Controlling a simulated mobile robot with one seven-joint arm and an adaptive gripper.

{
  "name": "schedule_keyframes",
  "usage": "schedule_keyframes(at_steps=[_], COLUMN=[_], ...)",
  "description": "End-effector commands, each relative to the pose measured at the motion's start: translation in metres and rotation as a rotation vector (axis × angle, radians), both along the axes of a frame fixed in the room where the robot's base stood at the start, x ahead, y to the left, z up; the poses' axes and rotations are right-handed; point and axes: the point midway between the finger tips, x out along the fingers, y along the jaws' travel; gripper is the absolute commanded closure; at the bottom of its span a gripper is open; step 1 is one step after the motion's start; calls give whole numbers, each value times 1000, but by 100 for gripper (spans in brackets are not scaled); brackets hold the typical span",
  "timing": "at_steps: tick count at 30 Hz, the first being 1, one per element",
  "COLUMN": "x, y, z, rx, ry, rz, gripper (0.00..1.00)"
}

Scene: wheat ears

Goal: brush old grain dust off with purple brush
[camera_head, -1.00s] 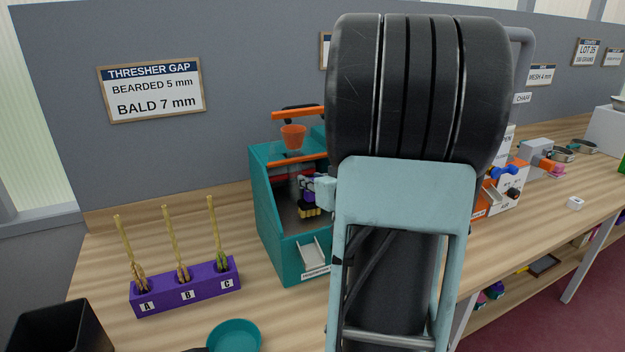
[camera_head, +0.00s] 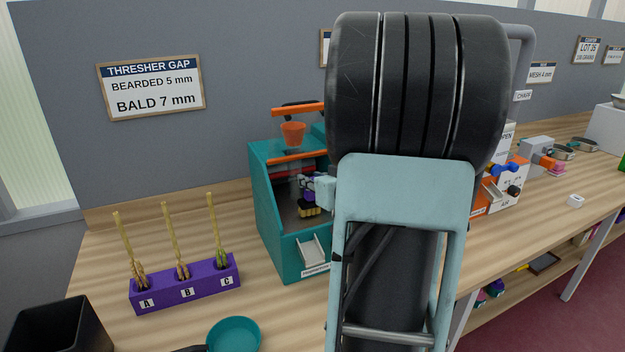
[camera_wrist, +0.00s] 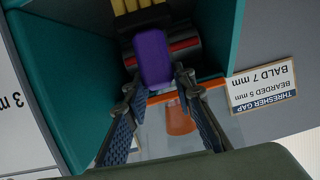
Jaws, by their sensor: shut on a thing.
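In the head view my gripper (camera_head: 313,186) is inside the open front of the teal thresher (camera_head: 283,245), shut on the purple brush (camera_head: 307,203). The brush's pale yellow bristles point down, low in the opening. In the wrist view the purple brush (camera_wrist: 153,59) stands between the fingers of my gripper (camera_wrist: 153,90), its yellow bristles at the top edge, next to a dark roller with a red stripe (camera_wrist: 184,45). Whether the bristles touch a surface is not clear. No grain dust can be made out. My arm hides the thresher's right side.
A purple rack (camera_head: 186,284) holds ears A, B and C on the left. A teal dish (camera_head: 234,335) and a black bin (camera_head: 58,328) are at the front. An orange funnel (camera_head: 293,134) sits on the thresher. Bare table lies between rack and thresher.

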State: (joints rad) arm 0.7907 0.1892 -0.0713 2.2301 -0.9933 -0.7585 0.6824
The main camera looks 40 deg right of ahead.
Motion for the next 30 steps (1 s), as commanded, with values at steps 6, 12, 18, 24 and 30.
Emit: schedule_keyframes(at_steps=[6, 12, 18, 24, 30], x=[0, 0, -3, -12, -10], y=[0, 0, 0, 3, 3], z=[-4, -7, -6, -5, -6], rx=[0, 0, 0, 1, 0], ry=[-1, 0, 0, 0, 0], rz=[0, 0, -1, 0, 1], gripper=[100, 100, 100, 100, 100])
